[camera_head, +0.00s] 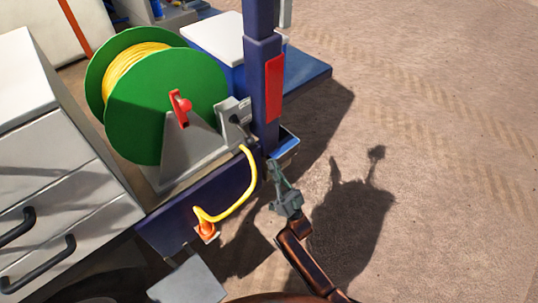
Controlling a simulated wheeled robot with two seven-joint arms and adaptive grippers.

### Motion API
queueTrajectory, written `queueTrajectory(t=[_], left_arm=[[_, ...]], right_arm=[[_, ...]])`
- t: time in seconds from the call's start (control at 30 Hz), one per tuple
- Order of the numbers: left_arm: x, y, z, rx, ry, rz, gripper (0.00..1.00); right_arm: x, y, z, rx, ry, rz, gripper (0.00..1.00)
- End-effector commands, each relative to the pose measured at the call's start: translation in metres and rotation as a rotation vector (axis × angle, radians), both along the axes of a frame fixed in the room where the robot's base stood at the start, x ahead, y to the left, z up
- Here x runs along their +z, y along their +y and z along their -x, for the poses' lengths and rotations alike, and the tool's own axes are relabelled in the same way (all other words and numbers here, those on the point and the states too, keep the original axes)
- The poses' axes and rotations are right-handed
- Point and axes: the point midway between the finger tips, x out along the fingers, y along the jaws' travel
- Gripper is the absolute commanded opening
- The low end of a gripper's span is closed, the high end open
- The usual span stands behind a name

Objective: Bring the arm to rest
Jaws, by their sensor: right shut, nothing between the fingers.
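My right gripper (273,171) is shut and empty. It is a grey-green gripper on a brown arm that comes in from the bottom. Its fingertips point up toward the foot of the dark blue post (261,85), just right of the truck bed's edge. I cannot tell whether they touch the metal fitting there. My left gripper is not in view.
A green reel (180,95) with yellow cable stands on the truck bed. A yellow hose (247,185) loops down to an orange connector (206,229). Grey drawers (60,215) stand at left. The sandy ground (450,150) at right is clear apart from shadows.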

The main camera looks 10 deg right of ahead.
Motion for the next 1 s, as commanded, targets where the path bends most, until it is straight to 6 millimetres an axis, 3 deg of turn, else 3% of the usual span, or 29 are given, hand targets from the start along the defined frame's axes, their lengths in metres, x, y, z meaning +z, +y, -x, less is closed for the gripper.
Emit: queueTrajectory(t=[0.73,0.87,0.97,1.0], left_arm=[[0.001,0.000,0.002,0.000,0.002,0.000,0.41],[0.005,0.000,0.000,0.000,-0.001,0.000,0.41],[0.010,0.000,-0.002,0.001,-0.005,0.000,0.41],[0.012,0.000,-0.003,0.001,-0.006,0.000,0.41]], right_arm=[[-0.012,-0.004,0.003,-0.007,0.014,0.006,0.00],[-0.052,-0.008,-0.005,-0.038,0.123,0.054,0.00],[-0.113,-0.016,-0.011,-0.078,0.279,0.124,0.00],[-0.142,-0.021,-0.011,-0.096,0.351,0.157,0.00]])
